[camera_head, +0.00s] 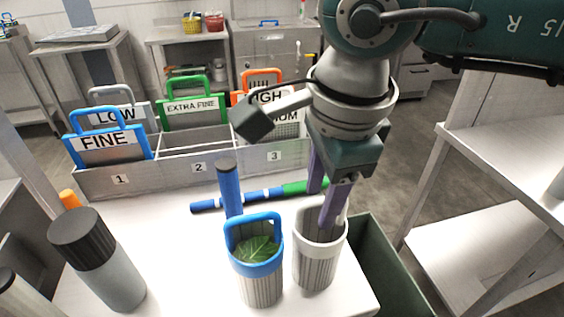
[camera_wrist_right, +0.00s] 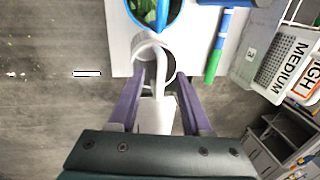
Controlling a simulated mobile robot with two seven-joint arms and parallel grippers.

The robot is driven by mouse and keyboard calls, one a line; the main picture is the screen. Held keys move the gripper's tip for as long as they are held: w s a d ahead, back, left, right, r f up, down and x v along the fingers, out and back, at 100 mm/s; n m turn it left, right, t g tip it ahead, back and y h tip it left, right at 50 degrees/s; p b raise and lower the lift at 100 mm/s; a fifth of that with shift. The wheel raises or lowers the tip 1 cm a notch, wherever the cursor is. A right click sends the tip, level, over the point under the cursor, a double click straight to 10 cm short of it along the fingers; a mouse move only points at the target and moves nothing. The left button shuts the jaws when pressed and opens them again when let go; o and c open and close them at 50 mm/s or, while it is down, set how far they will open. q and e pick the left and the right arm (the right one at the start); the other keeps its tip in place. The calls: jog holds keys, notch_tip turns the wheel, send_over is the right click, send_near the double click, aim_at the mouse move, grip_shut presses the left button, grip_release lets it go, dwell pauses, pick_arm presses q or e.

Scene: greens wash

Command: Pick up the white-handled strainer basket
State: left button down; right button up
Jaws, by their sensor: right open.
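The white-handled strainer basket (camera_head: 316,262) stands upright near the right front of the white table. It has a white rim and a grey ribbed body. My right gripper (camera_head: 326,204) points down at it, with its purple fingers open. One finger overlaps the basket's rim in the head view; I cannot tell whether it touches. In the right wrist view the white handle (camera_wrist_right: 160,68) lies between the open fingers of the gripper (camera_wrist_right: 160,84). My left gripper is not in view.
A blue-handled basket (camera_head: 261,285) with green leaves stands close on the left. Behind are a blue-and-green rod (camera_head: 262,195) and a numbered rack (camera_head: 130,180) of labelled frames. A dark-capped bottle (camera_head: 117,285) stands at left. A dark green bin (camera_head: 385,265) is beside the table's right edge.

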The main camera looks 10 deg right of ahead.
jog(key=shift+w+a+f, duration=0.1)
jog(key=shift+w+f, duration=0.1)
jog(key=shift+f, duration=0.65)
jog(key=shift+c, duration=0.3)
grip_shut()
dwell(0.4)
